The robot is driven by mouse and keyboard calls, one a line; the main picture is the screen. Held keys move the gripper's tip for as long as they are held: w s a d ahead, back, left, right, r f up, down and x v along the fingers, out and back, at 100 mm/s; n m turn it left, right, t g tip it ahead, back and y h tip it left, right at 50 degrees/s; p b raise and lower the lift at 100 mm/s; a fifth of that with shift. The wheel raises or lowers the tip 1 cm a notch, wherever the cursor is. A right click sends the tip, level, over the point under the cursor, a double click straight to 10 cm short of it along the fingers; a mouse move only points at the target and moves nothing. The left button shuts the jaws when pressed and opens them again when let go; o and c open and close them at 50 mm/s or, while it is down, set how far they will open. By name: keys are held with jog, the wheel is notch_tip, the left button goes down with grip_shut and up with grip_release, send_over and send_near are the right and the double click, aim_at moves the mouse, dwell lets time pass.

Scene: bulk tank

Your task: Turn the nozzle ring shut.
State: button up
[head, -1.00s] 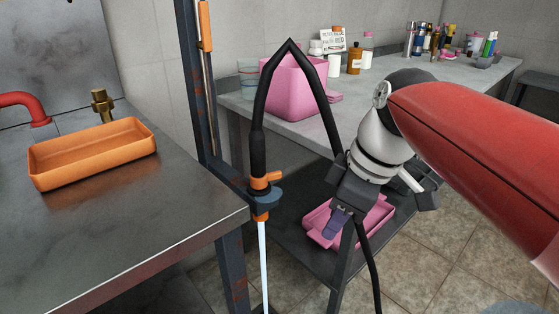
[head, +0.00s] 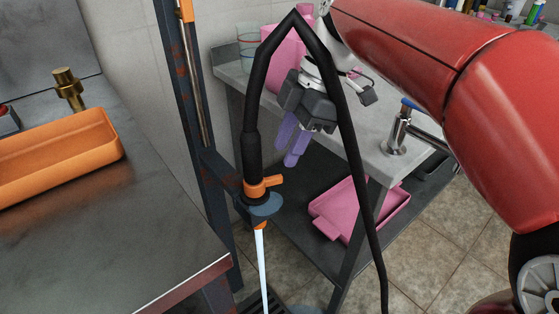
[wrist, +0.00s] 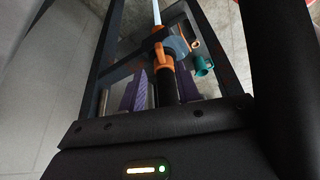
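The nozzle ring (head: 259,190) is an orange collar with a short tab pointing right, on the black nozzle (head: 253,157) that hangs from the bent hose. A blue flange (head: 263,205) sits just below it, and a pale stream of water (head: 262,262) runs straight down. My gripper (head: 287,154), with purple fingers, is right of and above the ring, apart from it; the hose crosses in front of it. In the wrist view, the fingers of my gripper (wrist: 160,92) are apart, with the black nozzle and orange ring (wrist: 162,56) showing between them. They hold nothing.
A dark post (head: 190,110) stands left of the nozzle. An orange tray (head: 60,165) sits on the metal counter at left. A pink tray (head: 345,212) lies on the low shelf at right. The drooping black hose (head: 361,170) hangs close to my gripper.

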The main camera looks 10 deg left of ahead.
aim_at(275, 177)
jog(key=shift+x, duration=2.75)
jog(key=shift+d, duration=0.1)
grip_shut()
